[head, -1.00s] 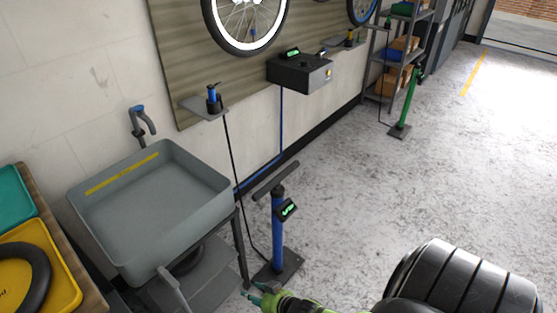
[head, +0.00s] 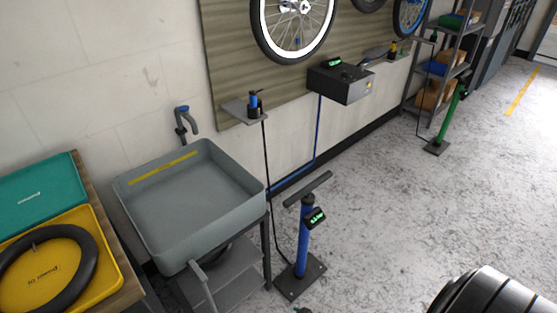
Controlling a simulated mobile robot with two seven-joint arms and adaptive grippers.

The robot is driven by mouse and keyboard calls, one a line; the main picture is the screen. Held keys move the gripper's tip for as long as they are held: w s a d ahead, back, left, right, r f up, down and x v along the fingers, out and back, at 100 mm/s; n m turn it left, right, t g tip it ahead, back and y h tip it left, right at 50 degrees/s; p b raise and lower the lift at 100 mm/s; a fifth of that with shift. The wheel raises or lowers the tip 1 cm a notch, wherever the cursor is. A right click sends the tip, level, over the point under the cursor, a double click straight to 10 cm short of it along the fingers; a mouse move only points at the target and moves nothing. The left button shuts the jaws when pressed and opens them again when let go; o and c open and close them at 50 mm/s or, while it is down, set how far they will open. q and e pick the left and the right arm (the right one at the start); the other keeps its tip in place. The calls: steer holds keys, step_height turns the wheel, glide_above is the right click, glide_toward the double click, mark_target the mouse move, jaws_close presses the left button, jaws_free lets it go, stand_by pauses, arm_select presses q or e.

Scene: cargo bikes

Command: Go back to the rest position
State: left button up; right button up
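Only a small dark tip of a gripper, likely my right gripper (head: 302,310), shows at the bottom edge, below the base of the blue floor pump (head: 303,240). The rest of it is cut off, so I cannot see whether it is open or holds anything. My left gripper is not in view. A ribbed black rounded form (head: 487,295), which looks like part of my arm, fills the bottom right corner.
A grey basin (head: 215,225) on a stand is left of the pump. A wooden bench holds a teal tray (head: 38,197) and a yellow tray (head: 112,272) with a black tyre (head: 85,265). A green pump (head: 450,115) stands near shelves. The floor at right is clear.

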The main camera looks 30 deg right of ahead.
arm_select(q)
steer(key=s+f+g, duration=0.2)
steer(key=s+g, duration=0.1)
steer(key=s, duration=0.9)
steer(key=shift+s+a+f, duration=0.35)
arm_select(e)
steer(key=s+a+f+n+g, duration=0.1)
steer(key=s+f, duration=0.3)
steer(key=s, duration=0.5)
steer(key=s+a+f+n+g, duration=0.1)
steer(key=s+f+n+g, duration=0.3)
steer(key=s, duration=0.4)
steer(key=s+a+f+n+g+h, duration=0.1)
steer(key=s+f+n+g, duration=0.1)
steer(key=s, duration=0.7)
steer(key=shift+s+a+f+n+g, duration=0.3)
steer(key=shift+s+f+n, duration=0.1)
steer(key=shift+f, duration=0.5)
